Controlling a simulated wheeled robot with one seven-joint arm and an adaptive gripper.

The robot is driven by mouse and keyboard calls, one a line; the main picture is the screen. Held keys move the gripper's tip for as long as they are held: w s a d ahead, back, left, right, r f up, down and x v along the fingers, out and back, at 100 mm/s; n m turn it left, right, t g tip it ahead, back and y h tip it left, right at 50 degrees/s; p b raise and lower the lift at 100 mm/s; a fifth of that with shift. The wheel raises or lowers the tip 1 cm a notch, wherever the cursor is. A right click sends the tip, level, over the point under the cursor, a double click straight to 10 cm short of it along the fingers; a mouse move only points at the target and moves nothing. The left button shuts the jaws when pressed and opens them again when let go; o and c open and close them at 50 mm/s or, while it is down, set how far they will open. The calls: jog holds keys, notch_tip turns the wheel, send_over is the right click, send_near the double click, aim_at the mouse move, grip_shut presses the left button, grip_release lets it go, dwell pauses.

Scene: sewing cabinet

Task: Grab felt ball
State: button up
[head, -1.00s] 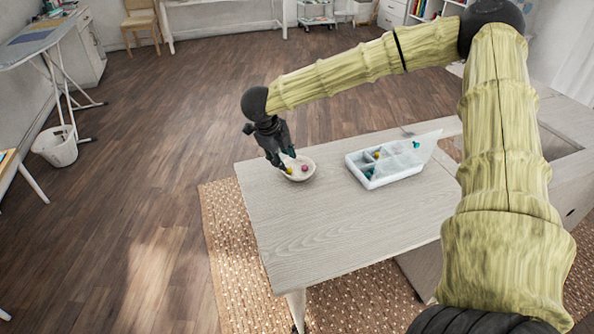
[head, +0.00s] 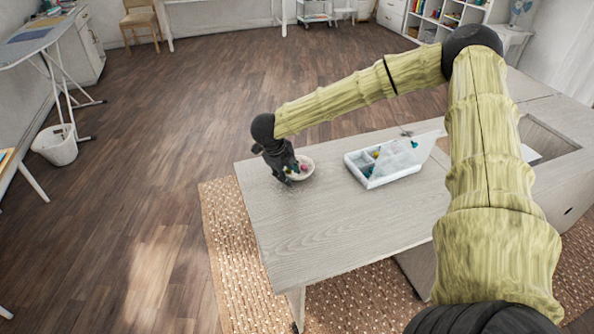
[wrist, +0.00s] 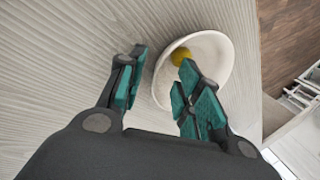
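A small white bowl (head: 310,172) stands near the far left corner of the table; it also shows in the wrist view (wrist: 217,62). A pink ball (head: 304,167) lies in it in the head view. A yellow ball (wrist: 181,56) lies in the bowl near its rim in the wrist view. My gripper (head: 287,177) is at the bowl's left side. One finger is outside the bowl; the other is over the bowl, close to the yellow ball. The pink ball cannot be made out there.
A clear-lidded compartment box (head: 375,183) with small coloured items stands open to the right of the bowl. The front of the wooden table (head: 320,235) is clear. The table's left edge is close to my gripper.

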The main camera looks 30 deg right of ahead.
jog(key=shift+s, duration=0.1)
grip_shut()
jog(key=shift+r, duration=0.1)
